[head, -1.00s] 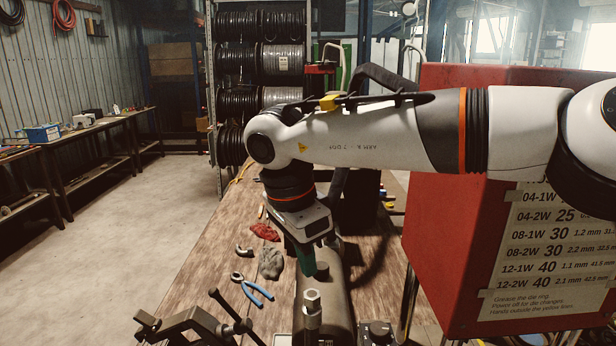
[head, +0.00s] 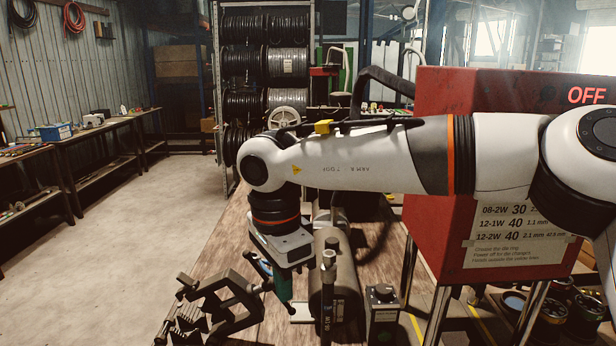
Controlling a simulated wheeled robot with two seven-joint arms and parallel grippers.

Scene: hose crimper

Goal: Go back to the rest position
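My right arm reaches across the view from the right edge, in front of the red crimper (head: 445,105), whose lit sign reads OFF. Its wrist bends down and my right gripper (head: 284,292) hangs beside a dark grey cylinder (head: 322,240) on the wooden bench (head: 205,262). Only a green finger part shows; whether the gripper is open or holds anything cannot be made out. My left gripper is not in view.
A black vise-like clamp (head: 225,305) stands at the bench front, close left of my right gripper. A small control box (head: 383,312) sits right of the cylinder. Cable spools (head: 262,65) fill a rack behind. The floor on the left (head: 130,220) is clear.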

